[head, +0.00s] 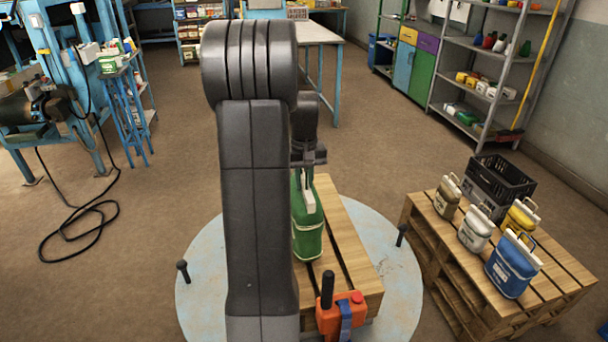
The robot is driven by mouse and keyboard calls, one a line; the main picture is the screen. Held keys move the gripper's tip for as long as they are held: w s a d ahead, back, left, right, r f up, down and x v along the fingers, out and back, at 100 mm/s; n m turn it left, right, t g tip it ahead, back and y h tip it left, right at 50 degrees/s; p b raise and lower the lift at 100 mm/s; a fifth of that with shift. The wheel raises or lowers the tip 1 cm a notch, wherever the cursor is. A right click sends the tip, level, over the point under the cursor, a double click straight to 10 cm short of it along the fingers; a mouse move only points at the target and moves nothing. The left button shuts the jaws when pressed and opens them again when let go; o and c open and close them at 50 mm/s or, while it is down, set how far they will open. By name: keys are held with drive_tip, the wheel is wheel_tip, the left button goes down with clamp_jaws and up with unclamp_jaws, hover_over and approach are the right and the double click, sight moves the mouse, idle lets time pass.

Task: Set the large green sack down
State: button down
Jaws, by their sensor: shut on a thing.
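The large green sack (309,228) hangs upright under my gripper (308,180), partly hidden behind my dark arm. My gripper is shut on the light top of the sack. The sack is over or on the wooden pallet (345,225) that stands on the round pale blue plate (205,265). I cannot tell whether the sack's bottom touches the slats.
A second pallet (463,270) at the right bears a blue sack (512,266), a white one (475,231), a yellow one (519,216), a brown one (447,198) and a black crate (502,180). An orange device (340,314) is at the front. Dark posts (183,270) stand on the plate.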

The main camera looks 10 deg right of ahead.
drive_tip(key=shift+f, duration=1.3)
drive_tip(key=shift+w+f, duration=0.1)
drive_tip(key=c, duration=1.3)
unclamp_jaws()
drive_tip(key=shift+f, duration=0.1)
wheel_tip(320, 180, up, 12)
drive_tip(key=shift+r, duration=0.1)
